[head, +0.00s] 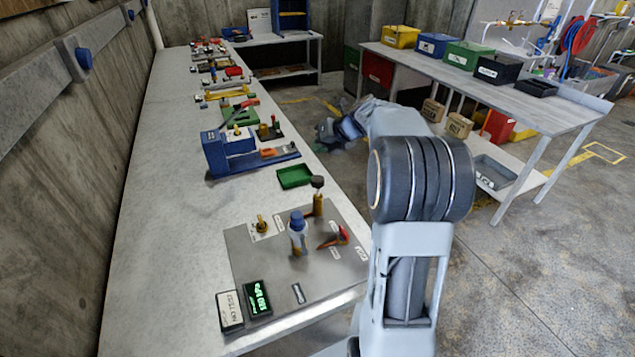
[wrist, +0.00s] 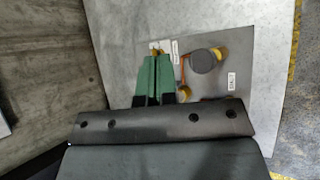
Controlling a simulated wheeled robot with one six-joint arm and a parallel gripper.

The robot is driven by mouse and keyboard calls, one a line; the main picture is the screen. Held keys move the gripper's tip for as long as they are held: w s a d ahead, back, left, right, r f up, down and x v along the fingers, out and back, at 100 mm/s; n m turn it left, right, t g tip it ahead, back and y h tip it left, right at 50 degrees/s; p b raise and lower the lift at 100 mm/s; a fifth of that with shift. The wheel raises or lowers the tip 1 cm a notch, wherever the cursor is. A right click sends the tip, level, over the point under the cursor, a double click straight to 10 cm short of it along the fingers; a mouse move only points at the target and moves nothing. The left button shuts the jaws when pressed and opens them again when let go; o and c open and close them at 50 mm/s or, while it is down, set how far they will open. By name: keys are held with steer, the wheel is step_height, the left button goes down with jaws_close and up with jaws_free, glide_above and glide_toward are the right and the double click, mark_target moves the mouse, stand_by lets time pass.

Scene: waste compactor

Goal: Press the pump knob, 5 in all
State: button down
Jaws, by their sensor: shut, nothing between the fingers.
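A dark round knob on a brass-coloured post (head: 317,182), which looks like the pump knob, stands upright at the far right of a grey panel (head: 255,265) on the bench. A dark round top (wrist: 202,60), apparently the same knob, shows in the wrist view, right of my fingers. My gripper (head: 322,147) is raised, its green fingertips pointing downward; in the head view it appears past the knob. In the wrist view my gripper (wrist: 153,60) has its green fingers together and empty. The fingertips hide part of the panel. I see no contact with the knob.
A blue-capped bottle (head: 298,232), a red-handled lever (head: 337,237) and a brass fitting (head: 262,224) stand close by on the panel. A green-lit display (head: 257,298) sits at its near edge. A green tray (head: 295,176) lies behind. A concrete wall runs along the left.

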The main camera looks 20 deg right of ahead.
steer(key=b, duration=0.5)
glide_above(320, 179)
steer(key=f, duration=0.5)
steer(key=shift+w+f, duration=0.15)
steer(key=shift+w, duration=0.1)
steer(key=shift+f+b, duration=0.35)
steer(key=shift+f, duration=0.7)
steer(key=shift+f, duration=0.15)
stand_by(0.4)
steer(key=shift+f, duration=0.25)
steer(key=shift+s+f+b, duration=0.1)
steer(key=shift+f+b, duration=0.5)
steer(key=shift+f, duration=1.4)
stand_by(1.5)
steer(key=shift+r, duration=0.15)
steer(key=shift+r+p, duration=2.25)
steer(key=shift+p, duration=0.55)
